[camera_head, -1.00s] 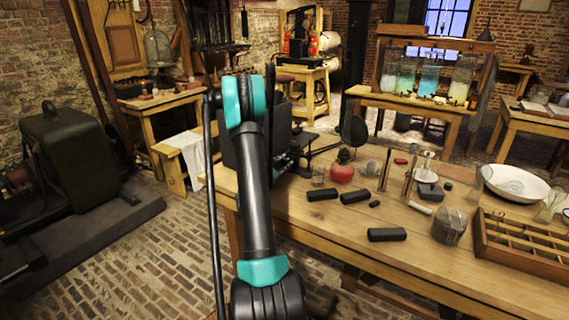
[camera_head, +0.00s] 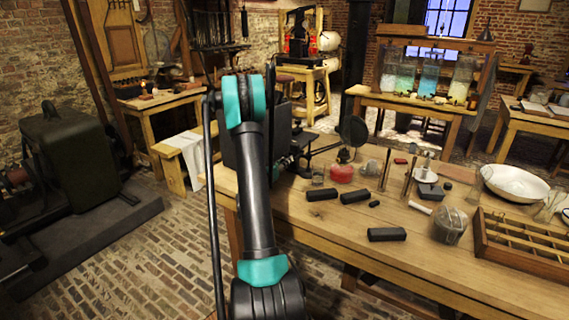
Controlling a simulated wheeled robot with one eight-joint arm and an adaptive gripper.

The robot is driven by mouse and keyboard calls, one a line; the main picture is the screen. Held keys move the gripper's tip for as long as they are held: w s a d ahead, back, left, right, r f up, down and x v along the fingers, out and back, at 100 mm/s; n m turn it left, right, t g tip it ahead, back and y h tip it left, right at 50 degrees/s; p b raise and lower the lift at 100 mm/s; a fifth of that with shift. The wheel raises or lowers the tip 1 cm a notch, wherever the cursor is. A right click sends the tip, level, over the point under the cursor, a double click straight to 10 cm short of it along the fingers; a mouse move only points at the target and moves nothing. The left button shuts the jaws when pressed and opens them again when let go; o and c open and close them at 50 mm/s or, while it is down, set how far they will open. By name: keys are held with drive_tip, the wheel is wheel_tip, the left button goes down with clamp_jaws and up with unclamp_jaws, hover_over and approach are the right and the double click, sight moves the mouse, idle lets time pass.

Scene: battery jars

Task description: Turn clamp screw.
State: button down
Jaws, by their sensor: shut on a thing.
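My arm (camera_head: 258,190) rises through the middle of the view and bends away at its teal elbow. A black metal frame with thin bars (camera_head: 304,152) stands at the left end of the wooden workbench (camera_head: 340,225), just right of my arm. It may be the clamp, but I cannot make out its screw. A dark round disc (camera_head: 354,130) stands upright beside it.
Near the frame are a red round vessel (camera_head: 342,172) and black blocks (camera_head: 387,234). A white bowl (camera_head: 515,183), a glass jar (camera_head: 449,225) and a divided wooden tray (camera_head: 520,245) lie farther right. The brick floor left of the bench is open up to a dark machine (camera_head: 70,150).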

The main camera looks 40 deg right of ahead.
drive_tip(key=n, duration=0.5)
drive_tip(key=shift+w+n, duration=0.1)
drive_tip(key=shift+n, duration=0.3)
drive_tip(key=n, duration=1)
drive_tip(key=shift+n, duration=0.4)
drive_tip(key=n, duration=0.5)
drive_tip(key=shift+n, duration=0.4)
drive_tip(key=c, duration=1.2)
unclamp_jaws()
drive_tip(key=shift+o, duration=0.2)
drive_tip(key=shift+r, duration=0.2)
